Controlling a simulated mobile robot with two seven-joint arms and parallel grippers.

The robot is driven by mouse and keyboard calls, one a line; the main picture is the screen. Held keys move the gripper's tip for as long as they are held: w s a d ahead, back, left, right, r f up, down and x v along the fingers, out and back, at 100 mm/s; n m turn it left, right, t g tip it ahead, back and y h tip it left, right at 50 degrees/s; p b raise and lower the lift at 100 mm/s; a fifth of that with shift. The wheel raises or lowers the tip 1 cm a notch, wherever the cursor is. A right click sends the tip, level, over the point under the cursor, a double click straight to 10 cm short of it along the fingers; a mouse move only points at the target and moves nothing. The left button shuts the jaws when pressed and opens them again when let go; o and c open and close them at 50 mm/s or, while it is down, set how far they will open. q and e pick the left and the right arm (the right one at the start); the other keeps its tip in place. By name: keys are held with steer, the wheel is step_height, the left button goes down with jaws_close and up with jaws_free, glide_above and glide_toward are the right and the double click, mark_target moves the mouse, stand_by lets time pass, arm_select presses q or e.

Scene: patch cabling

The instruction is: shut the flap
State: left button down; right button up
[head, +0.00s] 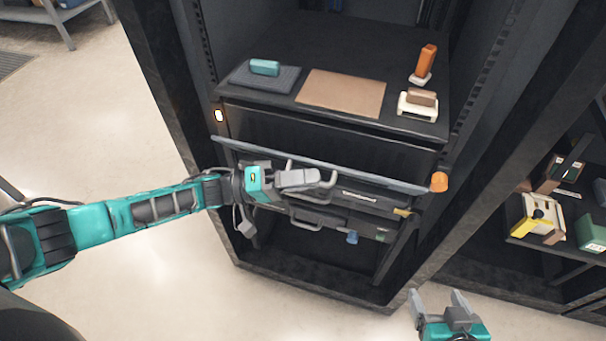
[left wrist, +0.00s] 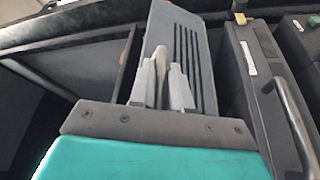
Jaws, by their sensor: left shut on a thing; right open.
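I take the flap (head: 345,171) to be the long grey-blue strip across the cabinet front, tilted in the picture. In the left wrist view a grey slotted panel (left wrist: 183,45), apparently the same flap, runs away from my fingers. My left gripper (head: 314,178) is shut at the flap, in front of the upper device's handle. Its fingers are close together against the slotted panel in the left wrist view (left wrist: 168,75); the exact contact is hidden. My right gripper (head: 436,299) is open and empty, low at the right, apart from the cabinet.
Dark devices with handles (head: 305,223) sit below the strip. An orange knob (head: 439,181) is at its right end. The shelf above holds a teal block (head: 264,67), a brown mat (head: 342,93) and an orange piece (head: 427,59). Floor at left is clear.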

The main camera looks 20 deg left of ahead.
mark_target(309, 164)
arm_select(q)
steer(key=shift+w+r+n+y+p, duration=0.3)
steer(key=shift+w+r+n, duration=0.2)
steer(key=shift+r, duration=0.2)
steer(key=shift+w+r, duration=0.4)
steer(key=shift+w, duration=0.15)
steer(key=shift+w+r, duration=0.35)
steer(key=shift+w, duration=0.4)
steer(key=shift+w+r, duration=0.3)
steer(key=shift+w, duration=0.4)
steer(key=c, duration=1.5)
jaws_free()
steer(key=shift+o, duration=0.3)
arm_select(e)
step_height(309, 164, up, 2)
arm_select(q)
steer(key=b+v, duration=0.1)
steer(key=v, duration=1.2)
steer(key=shift+d+f, duration=0.1)
arm_select(e)
steer(key=shift+f, duration=0.8)
arm_select(q)
steer(key=shift+d, duration=0.1)
